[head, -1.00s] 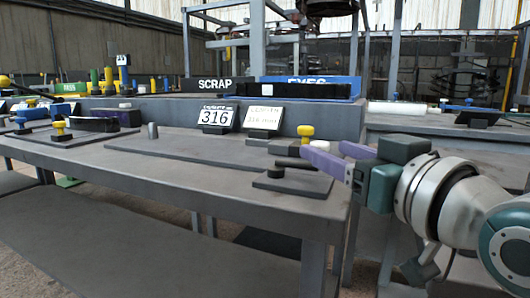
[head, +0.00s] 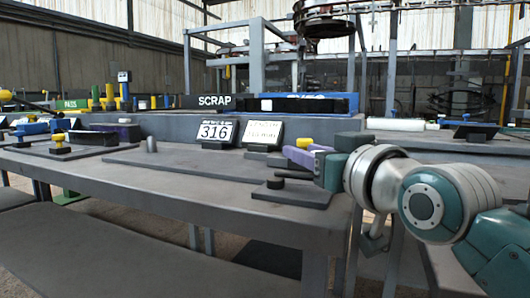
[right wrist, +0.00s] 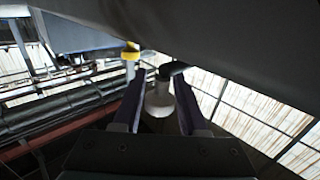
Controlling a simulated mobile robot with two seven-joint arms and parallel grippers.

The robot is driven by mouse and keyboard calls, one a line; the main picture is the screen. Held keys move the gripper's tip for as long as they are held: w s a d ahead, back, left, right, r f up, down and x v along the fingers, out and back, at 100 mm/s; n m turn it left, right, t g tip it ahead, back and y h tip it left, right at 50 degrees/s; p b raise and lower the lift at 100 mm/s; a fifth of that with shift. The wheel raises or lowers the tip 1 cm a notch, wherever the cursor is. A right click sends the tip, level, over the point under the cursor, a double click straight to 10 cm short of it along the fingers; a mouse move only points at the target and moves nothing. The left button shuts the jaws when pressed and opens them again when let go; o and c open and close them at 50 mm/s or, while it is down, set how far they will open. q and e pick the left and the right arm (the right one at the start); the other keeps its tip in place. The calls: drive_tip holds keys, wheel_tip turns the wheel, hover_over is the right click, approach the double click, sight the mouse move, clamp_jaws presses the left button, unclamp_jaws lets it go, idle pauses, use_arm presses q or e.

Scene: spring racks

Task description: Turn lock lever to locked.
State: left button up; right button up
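My right gripper (head: 296,157) reaches in from the right over the table's right end, its purple fingers apart. In the right wrist view the fingers (right wrist: 160,78) stand either side of a pale grey rounded post (right wrist: 159,98), with no clear contact. A black piece (right wrist: 172,68) and a yellow-topped piece (right wrist: 131,50) show just beyond the fingertips. In the head view a black knob (head: 275,183) stands on a dark plate (head: 297,194) below the gripper, and a yellow knob (head: 305,142) is behind the fingers. I cannot tell which part is the lock lever. My left gripper is not in view.
The grey table (head: 160,180) is mostly clear at its front. A 316 sign (head: 216,132) and a second sign (head: 263,134) stand behind. A short grey peg (head: 151,145) stands on a long plate. A black SCRAP bin (head: 214,101) is at the back.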

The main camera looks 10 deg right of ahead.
clamp_jaws()
idle(1.0)
